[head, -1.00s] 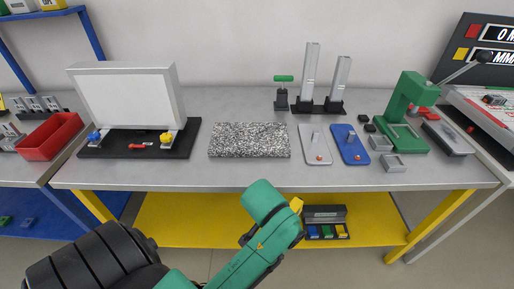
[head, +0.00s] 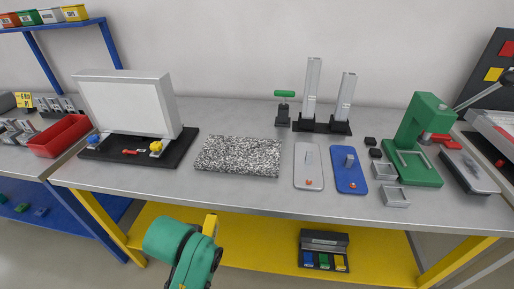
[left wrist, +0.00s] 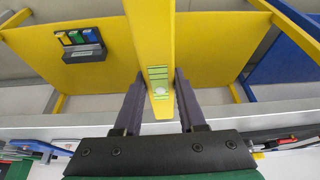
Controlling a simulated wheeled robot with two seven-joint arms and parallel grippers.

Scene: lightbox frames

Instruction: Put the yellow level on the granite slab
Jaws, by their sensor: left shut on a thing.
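The yellow level (left wrist: 150,45) runs lengthwise between the two dark fingers of my left gripper (left wrist: 157,88) in the left wrist view, with its green vial facing the camera. The gripper is shut on it. In the head view, only a small yellow end of the level (head: 210,225) shows beside my green wrist, in front of and below the table's front edge; the fingers are hidden there. The speckled granite slab (head: 238,156) lies flat on the grey table, with nothing on it, farther back than the level. My right gripper is not in view.
A white panel on a black base (head: 125,105) stands left of the slab. A grey plate (head: 308,168) and a blue plate (head: 350,172) lie to its right, then a green press (head: 425,140). The yellow lower shelf (head: 260,240) holds a dark box (head: 323,252).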

